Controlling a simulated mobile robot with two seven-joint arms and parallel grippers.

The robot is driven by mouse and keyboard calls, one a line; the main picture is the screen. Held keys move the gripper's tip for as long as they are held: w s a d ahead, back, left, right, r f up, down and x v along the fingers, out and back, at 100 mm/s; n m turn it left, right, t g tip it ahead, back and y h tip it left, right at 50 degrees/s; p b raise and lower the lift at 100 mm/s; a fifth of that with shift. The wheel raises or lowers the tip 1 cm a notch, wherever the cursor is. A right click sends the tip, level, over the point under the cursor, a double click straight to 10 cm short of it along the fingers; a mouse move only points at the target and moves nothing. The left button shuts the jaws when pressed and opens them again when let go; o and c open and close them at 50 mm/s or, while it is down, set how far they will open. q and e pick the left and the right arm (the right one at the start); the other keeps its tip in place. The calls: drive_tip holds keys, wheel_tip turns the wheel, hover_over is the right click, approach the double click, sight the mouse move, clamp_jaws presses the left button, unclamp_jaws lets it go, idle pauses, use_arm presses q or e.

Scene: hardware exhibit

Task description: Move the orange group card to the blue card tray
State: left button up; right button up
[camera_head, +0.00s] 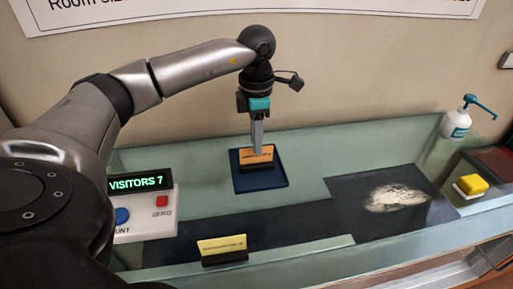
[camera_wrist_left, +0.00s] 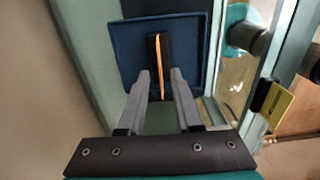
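The orange group card (camera_head: 257,156) stands upright in a dark holder on the blue card tray (camera_head: 272,183). My left gripper (camera_head: 258,148) points down at the card from above. In the left wrist view the card (camera_wrist_left: 159,66) shows edge-on between the two fingertips, with a gap on each side. The gripper is open there, and the blue tray (camera_wrist_left: 134,62) lies below it. The fingers hide part of the card in the head view. My right gripper is not in view.
A yellow card (camera_head: 222,246) in a dark holder stands at the front; a visitor counter (camera_head: 145,205) is at the left. A white pump bottle (camera_head: 456,124) and a yellow block (camera_head: 471,184) are at the right. A pale flat specimen (camera_head: 397,198) shows on a dark panel.

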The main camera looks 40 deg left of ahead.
use_arm(q)
wheel_tip(320, 180, up, 9)
